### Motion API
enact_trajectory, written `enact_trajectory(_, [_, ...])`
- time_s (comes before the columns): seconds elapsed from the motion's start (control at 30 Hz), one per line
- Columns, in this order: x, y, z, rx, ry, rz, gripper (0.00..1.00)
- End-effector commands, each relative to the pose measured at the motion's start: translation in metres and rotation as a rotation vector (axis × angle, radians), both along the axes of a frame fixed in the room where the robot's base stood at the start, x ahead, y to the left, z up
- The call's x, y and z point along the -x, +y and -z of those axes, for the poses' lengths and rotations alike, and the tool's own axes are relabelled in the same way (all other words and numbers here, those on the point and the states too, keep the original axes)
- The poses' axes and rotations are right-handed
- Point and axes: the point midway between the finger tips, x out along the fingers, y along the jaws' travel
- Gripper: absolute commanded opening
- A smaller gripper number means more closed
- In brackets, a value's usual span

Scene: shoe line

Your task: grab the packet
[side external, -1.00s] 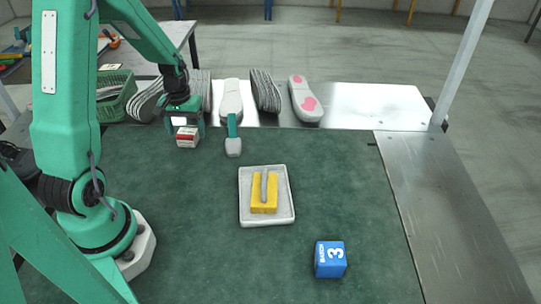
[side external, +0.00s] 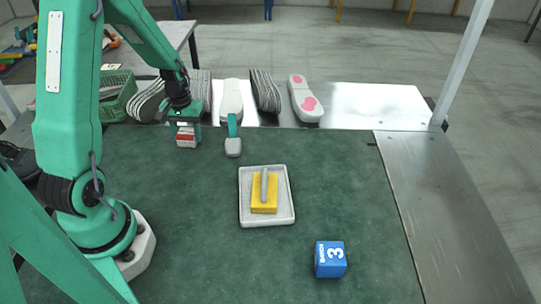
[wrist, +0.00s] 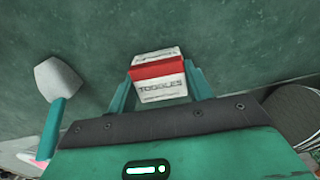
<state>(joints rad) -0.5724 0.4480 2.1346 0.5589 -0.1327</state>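The packet is a small white box with a red band and the word "TOGGLES" (wrist: 158,90). In the side view the packet (side external: 186,138) is on the green mat, below my gripper. My gripper (side external: 185,131) points down at it, its two green fingers apart, one on each side of the packet. In the wrist view my gripper's fingertips (wrist: 158,74) flank the packet's left and right ends. They are very close to it; whether they touch is hard to see.
A grey-headed tool with a green handle (side external: 233,146) lies just right of the packet. A white tray (side external: 245,214) holds a yellow block with a grey handle (side external: 264,206). A blue cube (side external: 330,260) sits front right. Shoe soles (side external: 265,92) and a green basket (side external: 116,100) stand behind.

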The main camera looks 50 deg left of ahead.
Motion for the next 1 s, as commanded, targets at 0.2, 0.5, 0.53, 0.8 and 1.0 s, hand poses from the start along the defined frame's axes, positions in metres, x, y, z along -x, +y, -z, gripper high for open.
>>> enact_trajectory(0.2, [0.0, 0.0, 0.0, -0.001, -0.001, 0.0, 0.26])
enact_trajectory(0.5, [0.0, 0.0, -0.008, -0.001, -0.002, 0.0, 0.26])
enact_trajectory(0.53, [-0.001, 0.0, -0.011, -0.002, -0.002, 0.0, 0.26])
enact_trajectory(0.8, [-0.001, 0.001, -0.043, -0.003, -0.005, 0.0, 0.26])
enact_trajectory(1.0, [-0.002, -0.036, -0.062, -0.001, -0.003, 0.007, 0.26])
